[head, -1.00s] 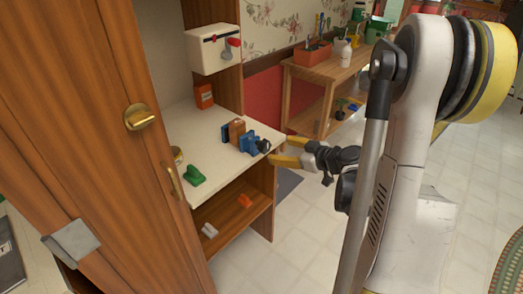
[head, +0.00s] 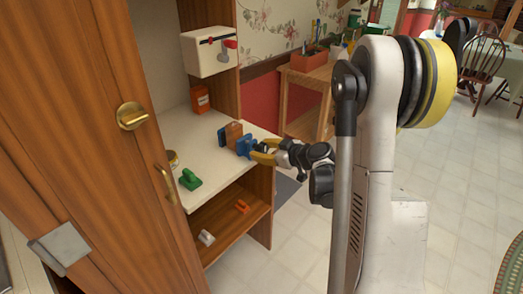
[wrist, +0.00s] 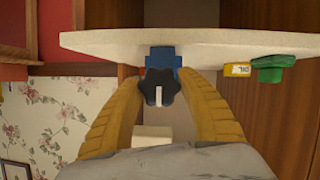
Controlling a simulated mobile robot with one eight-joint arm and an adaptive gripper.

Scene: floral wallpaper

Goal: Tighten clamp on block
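The blue clamp (head: 246,146) sits at the front edge of the white shelf, around the brown block (head: 233,133). In the wrist view, the clamp's blue body (wrist: 164,57) shows behind its black lobed knob (wrist: 158,88), which has a white mark. My gripper (head: 263,152) is at the clamp's near end. In the wrist view its two yellow fingers are open, one on each side of the knob, with narrow gaps. The block is hidden in the wrist view, and the knob is mostly hidden by the fingers in the head view.
A green object (head: 190,180) and a yellow tape measure (wrist: 237,69) are on the shelf. A lower shelf (head: 222,222) holds small items. A cabinet door (head: 100,150) stands at left. A wooden bench (head: 303,100) is beyond.

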